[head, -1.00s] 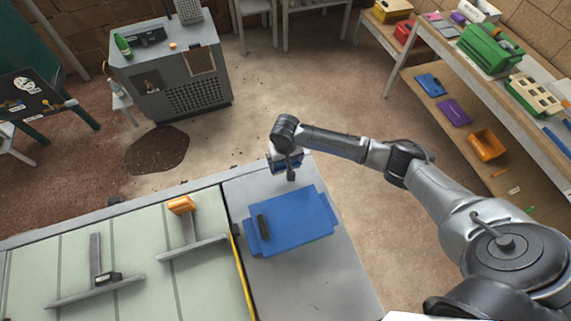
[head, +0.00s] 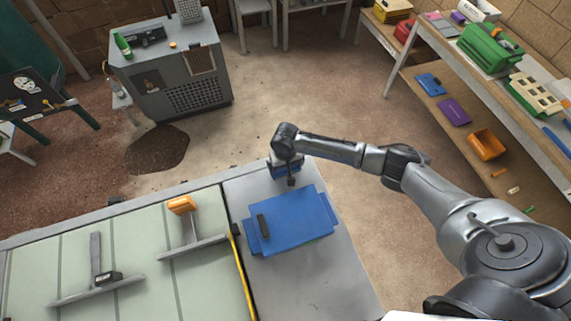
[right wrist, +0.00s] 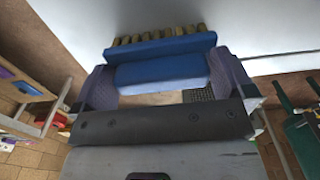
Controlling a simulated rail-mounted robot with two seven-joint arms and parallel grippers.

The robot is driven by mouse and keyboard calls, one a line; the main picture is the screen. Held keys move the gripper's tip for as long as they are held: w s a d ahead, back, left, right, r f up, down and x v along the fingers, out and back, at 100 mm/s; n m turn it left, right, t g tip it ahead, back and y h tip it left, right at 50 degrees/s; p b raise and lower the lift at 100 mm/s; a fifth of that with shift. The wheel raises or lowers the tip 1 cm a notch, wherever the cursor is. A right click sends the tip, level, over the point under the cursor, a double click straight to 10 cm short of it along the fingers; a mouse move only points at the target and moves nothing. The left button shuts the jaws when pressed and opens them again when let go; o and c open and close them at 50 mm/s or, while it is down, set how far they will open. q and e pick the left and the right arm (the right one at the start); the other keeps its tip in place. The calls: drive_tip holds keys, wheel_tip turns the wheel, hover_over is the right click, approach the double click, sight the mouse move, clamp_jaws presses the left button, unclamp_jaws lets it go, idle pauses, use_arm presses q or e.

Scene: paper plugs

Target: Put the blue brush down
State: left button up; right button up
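The blue brush (right wrist: 165,50) shows in the right wrist view, with a blue body and a row of tan bristles along its far edge. My right gripper (right wrist: 165,85) is shut on it, with one finger at each end. In the head view the right gripper (head: 285,163) is over the far end of the grey tabletop (head: 320,285), with a bit of the blue brush (head: 287,171) showing below it. I cannot tell whether the bristles touch the tabletop. My left gripper is not in view.
A blue flat case (head: 293,222) with a dark handle lies just nearer than the right gripper. To its left, a pale green panel (head: 140,230) bears grey T-shaped parts. A shelf (head: 450,70) with coloured items stands right. Bare tabletop lies nearer than the case.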

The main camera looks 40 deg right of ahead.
wheel_tip(320, 180, up, 10)
drive_tip(key=shift+r, duration=1.15)
